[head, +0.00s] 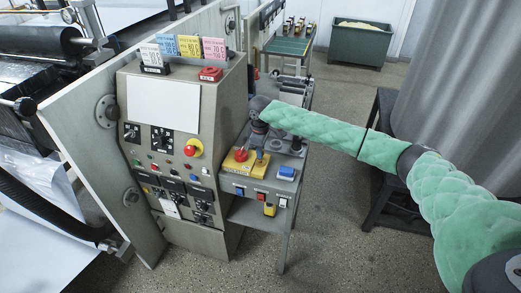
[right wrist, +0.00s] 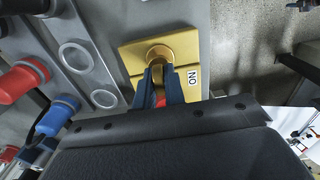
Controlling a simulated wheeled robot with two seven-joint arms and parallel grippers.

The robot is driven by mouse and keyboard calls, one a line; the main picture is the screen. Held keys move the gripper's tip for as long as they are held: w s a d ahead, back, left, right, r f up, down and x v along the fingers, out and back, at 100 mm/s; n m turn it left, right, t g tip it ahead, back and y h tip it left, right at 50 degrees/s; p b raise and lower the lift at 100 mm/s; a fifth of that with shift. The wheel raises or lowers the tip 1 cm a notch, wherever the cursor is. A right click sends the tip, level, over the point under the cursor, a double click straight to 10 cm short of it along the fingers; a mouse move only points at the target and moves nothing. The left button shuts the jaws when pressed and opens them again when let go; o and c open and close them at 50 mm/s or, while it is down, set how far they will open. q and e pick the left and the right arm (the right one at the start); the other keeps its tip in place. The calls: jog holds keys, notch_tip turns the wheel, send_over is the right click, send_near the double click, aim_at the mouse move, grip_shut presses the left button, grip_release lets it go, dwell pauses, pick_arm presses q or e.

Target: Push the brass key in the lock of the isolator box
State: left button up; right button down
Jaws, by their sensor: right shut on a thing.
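The isolator box (right wrist: 190,45) is yellow, with an "ON" label beside a round brass-coloured lock (right wrist: 160,53) in the right wrist view. My right gripper (right wrist: 162,80) has its dark blue fingers shut on the brass key, right at the lock. Little of the key shows between the fingers, so I cannot tell how deep it sits. A bit of red shows between the fingers. In the head view my right gripper (head: 261,154) points down onto the yellow box (head: 259,170) on the grey side stand. My left gripper is not in view.
Red and blue capped items (right wrist: 55,115) and empty round holes lie beside the box. The grey control cabinet (head: 165,150) stands at left.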

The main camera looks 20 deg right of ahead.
jog(key=shift+f, duration=1.15)
jog(key=c, duration=1.4)
grip_release()
